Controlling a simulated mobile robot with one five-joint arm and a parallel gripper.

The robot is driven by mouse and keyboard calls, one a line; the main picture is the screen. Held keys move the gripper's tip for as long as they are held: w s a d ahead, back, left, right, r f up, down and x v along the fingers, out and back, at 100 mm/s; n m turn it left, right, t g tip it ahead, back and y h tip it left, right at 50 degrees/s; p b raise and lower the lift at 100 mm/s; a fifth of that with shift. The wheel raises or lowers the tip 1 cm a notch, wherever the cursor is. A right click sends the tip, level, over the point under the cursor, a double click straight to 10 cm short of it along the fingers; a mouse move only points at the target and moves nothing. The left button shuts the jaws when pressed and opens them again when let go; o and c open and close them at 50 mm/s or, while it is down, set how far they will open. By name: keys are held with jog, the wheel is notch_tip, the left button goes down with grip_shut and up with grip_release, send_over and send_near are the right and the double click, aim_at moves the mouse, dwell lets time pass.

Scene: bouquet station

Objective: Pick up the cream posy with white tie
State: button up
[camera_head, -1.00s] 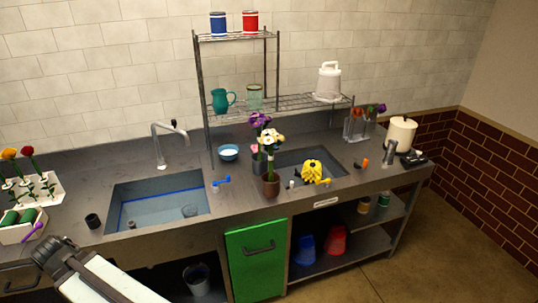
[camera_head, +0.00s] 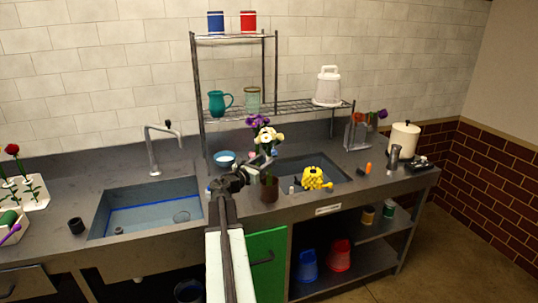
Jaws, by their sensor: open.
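The cream posy (camera_head: 271,137) has pale cream blooms with yellowish centres. It stands upright in a brown pot (camera_head: 269,191) near the front edge of the counter, between the two sinks. Purple blooms (camera_head: 258,121) show just above and behind it. My gripper (camera_head: 262,164) is open, just left of the posy's stems, under the blooms and above the pot. It overlaps the stems in this view, so I cannot tell whether it touches them. The white tie cannot be made out; my gripper partly covers that area.
A blue bowl (camera_head: 224,157) sits behind my gripper. A yellow object (camera_head: 314,179) is at the right sink. The left sink (camera_head: 150,211) is open and holds a small object. The wire shelf (camera_head: 285,108) stands behind the posy.

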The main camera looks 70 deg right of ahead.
jog(key=x, duration=0.6)
jog(key=shift+d+r+p, duration=0.25)
jog(key=shift+r+p, duration=0.15)
jog(key=shift+s+a, duration=0.1)
jog(key=shift+s, duration=0.05)
grip_shut()
